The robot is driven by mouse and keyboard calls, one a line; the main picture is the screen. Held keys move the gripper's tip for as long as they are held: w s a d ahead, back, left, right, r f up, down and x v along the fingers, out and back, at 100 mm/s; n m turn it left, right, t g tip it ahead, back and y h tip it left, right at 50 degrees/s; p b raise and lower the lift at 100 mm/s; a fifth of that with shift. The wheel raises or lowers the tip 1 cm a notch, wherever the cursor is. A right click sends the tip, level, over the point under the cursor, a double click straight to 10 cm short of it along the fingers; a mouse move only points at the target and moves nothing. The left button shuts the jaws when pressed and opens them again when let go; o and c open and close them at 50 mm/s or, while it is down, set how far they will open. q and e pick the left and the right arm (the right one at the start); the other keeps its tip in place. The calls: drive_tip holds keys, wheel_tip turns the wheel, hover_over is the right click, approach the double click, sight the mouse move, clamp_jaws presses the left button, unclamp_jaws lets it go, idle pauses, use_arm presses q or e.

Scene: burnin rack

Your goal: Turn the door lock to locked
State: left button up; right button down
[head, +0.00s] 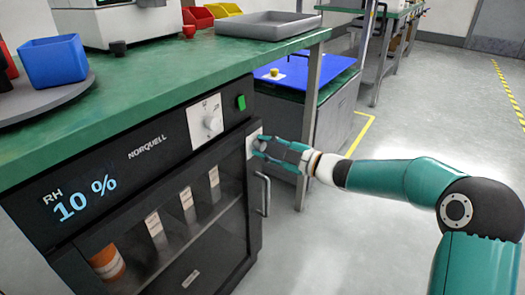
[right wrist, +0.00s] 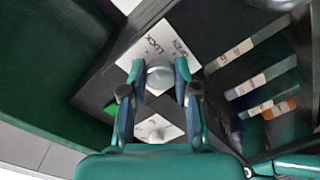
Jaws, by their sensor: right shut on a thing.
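The dry cabinet (head: 165,165) stands under the green bench with its glass door (head: 190,215) closed. The door lock's white plate (head: 252,143) is at the door's upper right corner, mostly hidden behind my right gripper (head: 262,148). In the right wrist view the plate (right wrist: 138,48) shows the words LOCK and OPEN, and the round grey lock knob (right wrist: 160,76) sits between the fingers. My right gripper (right wrist: 155,88) is shut on this knob. Which word the knob points to I cannot tell. My left gripper is not in view.
A second white dial (head: 212,122) and a green switch (head: 241,102) are on the cabinet's top panel. The door handle (head: 264,194) stands out below my right gripper. The floor at right is clear.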

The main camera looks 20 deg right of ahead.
drive_tip(key=shift+s+a+n, duration=0.1)
drive_tip(key=shift+a+n, duration=0.15)
drive_tip(key=shift+n, duration=0.85)
drive_tip(key=shift+f, duration=0.15)
drive_tip(key=c, duration=0.8)
unclamp_jaws()
drive_tip(key=shift+c, duration=0.2)
drive_tip(key=shift+d, duration=0.1)
drive_tip(key=shift+d, duration=0.1)
drive_tip(key=shift+s+d, duration=0.2)
drive_tip(key=v, duration=1.1)
drive_tip(key=shift+s, duration=0.15)
